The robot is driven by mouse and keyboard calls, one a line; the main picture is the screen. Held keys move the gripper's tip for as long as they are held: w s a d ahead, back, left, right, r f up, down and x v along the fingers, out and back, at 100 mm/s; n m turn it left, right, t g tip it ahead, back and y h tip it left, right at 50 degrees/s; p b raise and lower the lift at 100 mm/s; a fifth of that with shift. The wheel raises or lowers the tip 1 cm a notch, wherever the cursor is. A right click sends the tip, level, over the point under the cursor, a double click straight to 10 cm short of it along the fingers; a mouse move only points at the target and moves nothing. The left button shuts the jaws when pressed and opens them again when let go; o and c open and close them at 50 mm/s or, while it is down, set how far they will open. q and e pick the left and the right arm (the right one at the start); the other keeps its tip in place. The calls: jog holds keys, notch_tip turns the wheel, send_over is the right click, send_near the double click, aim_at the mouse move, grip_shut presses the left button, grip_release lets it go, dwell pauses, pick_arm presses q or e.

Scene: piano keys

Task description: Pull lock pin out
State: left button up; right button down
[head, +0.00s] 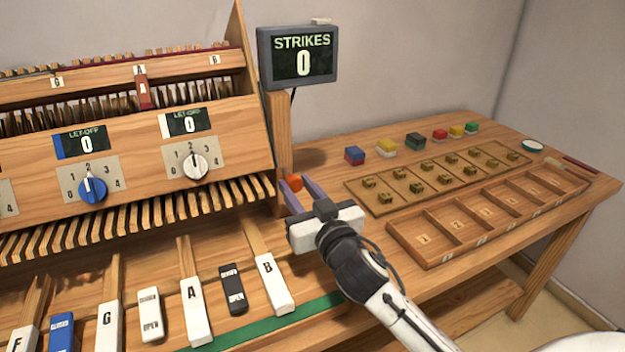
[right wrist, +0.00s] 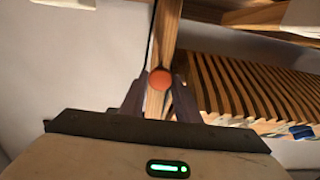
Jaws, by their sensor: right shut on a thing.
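The lock pin shows as an orange-red round head (head: 294,182) at the right end of the wooden piano action frame, by the upright post. It also shows in the right wrist view (right wrist: 160,79). My right gripper (head: 296,187) is shut on this pin, with one dark finger on each side of the head. The pin's shaft is hidden, so I cannot tell how deep it sits in the wood. My left gripper is not in view.
A strikes display (head: 298,56) reading 0 stands above the post. White and black keys (head: 271,285) lie at the front left. On the right table are a compartment tray (head: 400,240), a board with small brass-coloured pieces (head: 375,206) and several coloured blocks (head: 387,147).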

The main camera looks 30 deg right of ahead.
jog(key=shift+f, duration=0.15)
jog(key=c, duration=1.6)
grip_release()
jog(key=shift+c, duration=0.2)
jog(key=shift+o, duration=1.4)
jog(key=shift+s, duration=0.15)
jog(key=s+a+b, duration=0.1)
jog(key=s, duration=0.9)
jog(key=shift+a, duration=0.35)
jog(key=shift+s, duration=0.15)
